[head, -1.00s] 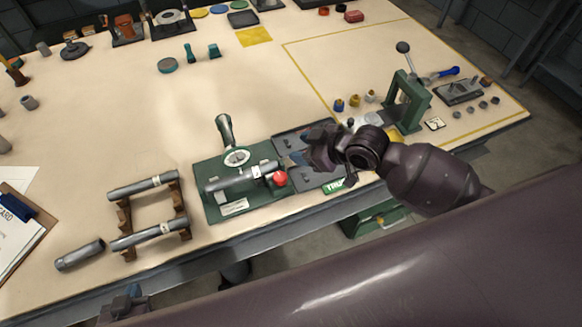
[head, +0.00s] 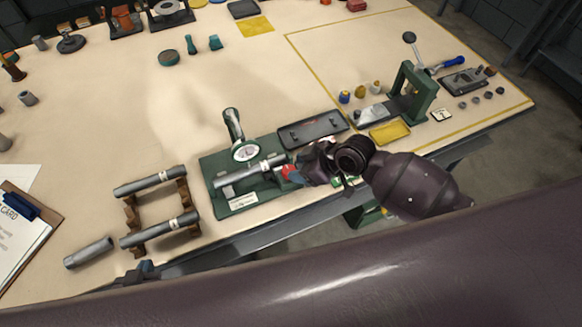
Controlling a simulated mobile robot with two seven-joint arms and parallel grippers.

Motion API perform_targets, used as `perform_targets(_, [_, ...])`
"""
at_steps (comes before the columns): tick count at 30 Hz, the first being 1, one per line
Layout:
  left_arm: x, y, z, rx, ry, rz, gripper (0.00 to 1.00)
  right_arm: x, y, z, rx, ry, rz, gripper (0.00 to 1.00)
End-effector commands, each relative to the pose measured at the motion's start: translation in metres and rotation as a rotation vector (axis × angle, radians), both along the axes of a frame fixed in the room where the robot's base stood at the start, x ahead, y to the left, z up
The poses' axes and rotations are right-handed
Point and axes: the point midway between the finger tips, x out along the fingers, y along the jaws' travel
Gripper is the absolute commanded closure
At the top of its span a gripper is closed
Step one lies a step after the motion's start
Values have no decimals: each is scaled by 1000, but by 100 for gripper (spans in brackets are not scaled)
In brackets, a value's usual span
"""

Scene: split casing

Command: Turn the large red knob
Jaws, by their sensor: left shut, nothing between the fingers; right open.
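My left gripper (head: 146,268) shows only as a small dark part at the table's front edge, shut and empty, away from the knob; the rest is hidden behind my purple arm.
A rack (head: 132,207) with grey cylinders stands left of the fixture, and a loose cylinder (head: 89,252) lies beside it. A dark tray (head: 313,130) lies behind my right gripper. A green lever press (head: 412,92) and yellow tray (head: 389,133) are at the right.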

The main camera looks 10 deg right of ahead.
Motion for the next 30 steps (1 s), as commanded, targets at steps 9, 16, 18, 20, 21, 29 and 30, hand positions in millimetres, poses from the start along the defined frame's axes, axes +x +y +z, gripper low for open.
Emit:
perform_targets(9, [0, 0, 3, 1, -1, -1, 100, 14, 20, -23, -1, -1, 0, 50])
perform_targets(16, [0, 0, 3, 1, 0, -1, 100, 15, 22, -27, -1, -1, 0, 50])
perform_targets(18, [0, 0, 2, 1, 0, -1, 100, 15, 22, -27, -1, -1, 0, 50])
perform_targets(20, [0, 0, 2, 1, 0, -1, 100, 15, 22, -27, -1, -1, 0, 50])
perform_targets(21, [0, 0, 2, 2, 0, -1, 100, 15, 22, -27, -1, -1, 0, 52])
perform_targets(29, [0, 1, 2, 2, 0, -1, 100, 15, 22, -27, -1, -1, 0, 85])
perform_targets(30, [0, 1, 2, 2, 0, -1, 100, 15, 22, -27, -1, -1, -1, 85])
